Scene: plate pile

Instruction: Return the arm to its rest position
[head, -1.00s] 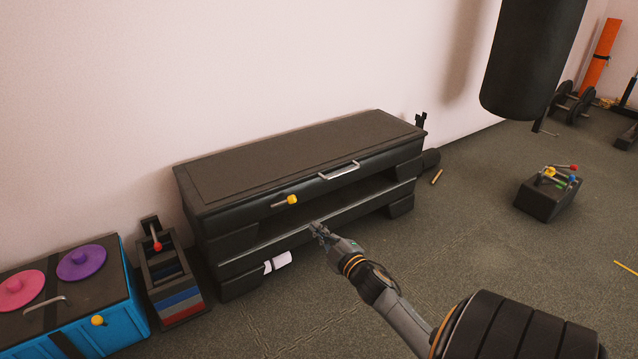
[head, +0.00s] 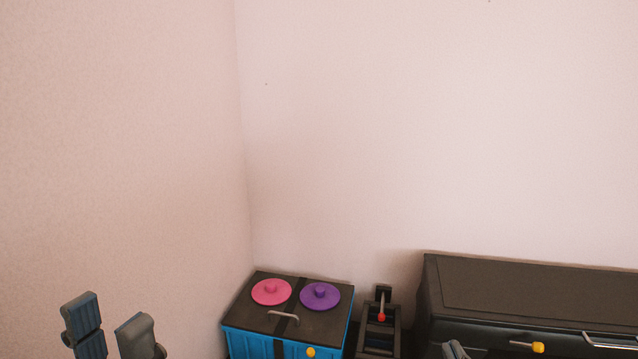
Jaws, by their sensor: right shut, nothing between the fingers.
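My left gripper (head: 106,312) shows at the lower left in the head view. Its two grey fingers point upward and stand apart with nothing between them. My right gripper (head: 455,350) shows only as a small grey tip at the bottom edge, in front of the left part of the black cabinet (head: 530,285). It is shut and empty. The rest of both arms is out of the picture.
A blue box with a dark lid (head: 262,303) carries a pink plate (head: 271,292) and a purple plate (head: 320,296). A dark rack (head: 378,338) with a red knob stands between box and cabinet. Pale walls meet in a corner behind.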

